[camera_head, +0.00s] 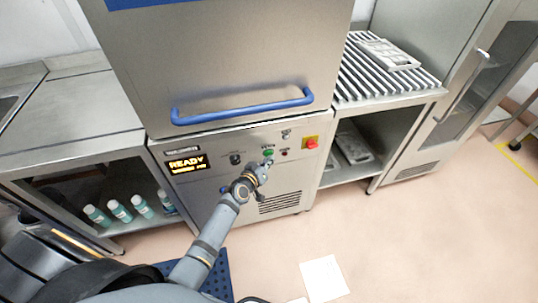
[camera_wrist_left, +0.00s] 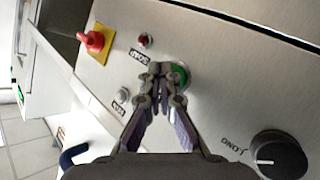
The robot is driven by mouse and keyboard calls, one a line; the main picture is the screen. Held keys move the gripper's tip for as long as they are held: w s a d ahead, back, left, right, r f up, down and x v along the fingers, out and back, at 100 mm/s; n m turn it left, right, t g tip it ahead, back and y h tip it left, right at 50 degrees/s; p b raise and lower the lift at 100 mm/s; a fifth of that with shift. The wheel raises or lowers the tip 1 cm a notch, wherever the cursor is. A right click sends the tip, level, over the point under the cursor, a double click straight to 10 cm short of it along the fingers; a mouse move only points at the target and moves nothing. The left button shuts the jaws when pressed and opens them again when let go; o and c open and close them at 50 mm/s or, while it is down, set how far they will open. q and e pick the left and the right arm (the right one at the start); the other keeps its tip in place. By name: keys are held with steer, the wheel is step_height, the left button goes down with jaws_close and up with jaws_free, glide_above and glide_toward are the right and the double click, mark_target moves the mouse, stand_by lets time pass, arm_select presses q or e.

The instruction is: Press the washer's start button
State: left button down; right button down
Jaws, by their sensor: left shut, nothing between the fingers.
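The washer (camera_head: 215,75) stands in front of me, its steel hood lowered with a blue bar handle (camera_head: 243,106) across it. Its lit display (camera_head: 187,163) reads READY. The green start button (camera_wrist_left: 182,74) shows in the left wrist view, partly hidden behind my fingers. My left gripper (camera_head: 264,166) is at the control panel, shut and empty. In the left wrist view its fingertips (camera_wrist_left: 160,72) overlap the left side of the green button. I cannot tell whether they touch it. My right gripper is not in view.
Near the green button are a red button (camera_wrist_left: 145,40), a small grey button (camera_wrist_left: 123,95), a black dial (camera_wrist_left: 277,155) and a red emergency stop (camera_wrist_left: 92,42) on a yellow plate. A slatted rack (camera_head: 357,82) is at right; several bottles (camera_head: 120,210) stand under the left counter.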

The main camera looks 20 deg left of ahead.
arm_select(q)
steer(key=shift+w+a, duration=0.25)
steer(key=shift+w, duration=0.1)
stand_by(0.5)
stand_by(0.3)
steer(key=shift+s+d, duration=0.5)
steer(key=shift+s, duration=0.2)
steer(key=shift+s+d, duration=0.7)
steer(key=shift+s, duration=0.35)
steer(key=shift+s+d, duration=0.7)
steer(key=shift+s, duration=0.35)
